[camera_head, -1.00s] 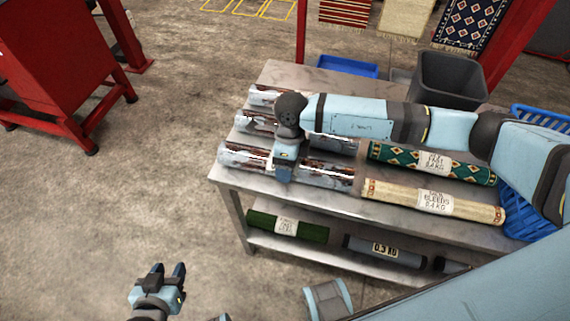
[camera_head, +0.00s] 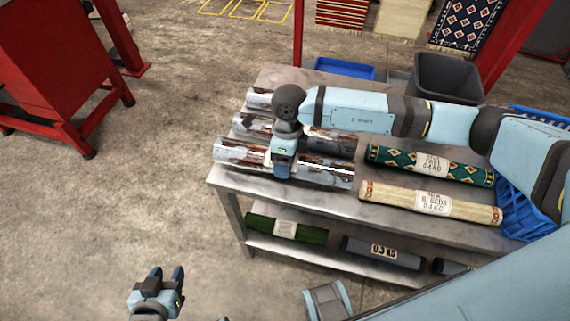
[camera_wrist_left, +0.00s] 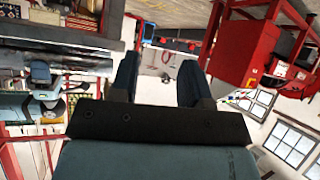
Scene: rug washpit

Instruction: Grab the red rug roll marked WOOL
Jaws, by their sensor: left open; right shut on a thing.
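Several rolls with patchy whitish-grey and dark red-brown surfaces lie on the left half of the metal table (camera_head: 375,222). No plainly red roll or WOOL label is readable. My right gripper (camera_head: 282,172) reaches down over the middle of the front patchy roll (camera_head: 325,173) and is shut on it, covering its centre. That roll appears slightly raised. My left gripper (camera_head: 168,273) is open and empty, low over the floor left of the table; its two fingers also show in the left wrist view (camera_wrist_left: 158,85) with nothing between them.
A green diamond-patterned roll (camera_head: 390,158) and a cream roll marked BLEEDS (camera_head: 390,193) lie on the table's right half. The lower shelf holds a dark green roll (camera_head: 310,234) and a grey one (camera_head: 355,246). A grey bin (camera_head: 447,80) stands behind.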

